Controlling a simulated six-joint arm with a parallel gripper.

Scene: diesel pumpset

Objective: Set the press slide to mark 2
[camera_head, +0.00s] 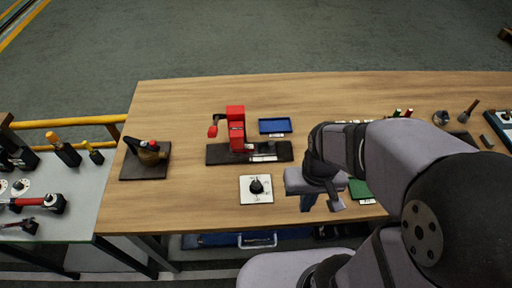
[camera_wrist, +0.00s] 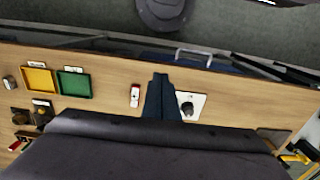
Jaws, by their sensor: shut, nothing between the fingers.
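The press (camera_head: 237,130) is red, with a red-knobbed crank on its left, and stands on a long dark base (camera_head: 222,154). A small pale marked strip (camera_head: 263,157) lies on the right part of the base; the slide's setting is too small to read. My gripper (camera_head: 307,204) is shut and empty, to the right of and nearer than the press base, apart from it. In the wrist view my shut fingers (camera_wrist: 160,82) point over the bench's front edge area. The press is not seen in the wrist view.
A white dial plate (camera_head: 245,197) with a black knob lies in front of the press; it also shows in the wrist view (camera_wrist: 199,101). A blue tray (camera_head: 275,126) is behind. A green tray (camera_head: 360,190) lies right of my gripper. A dark stand (camera_head: 130,170) is left.

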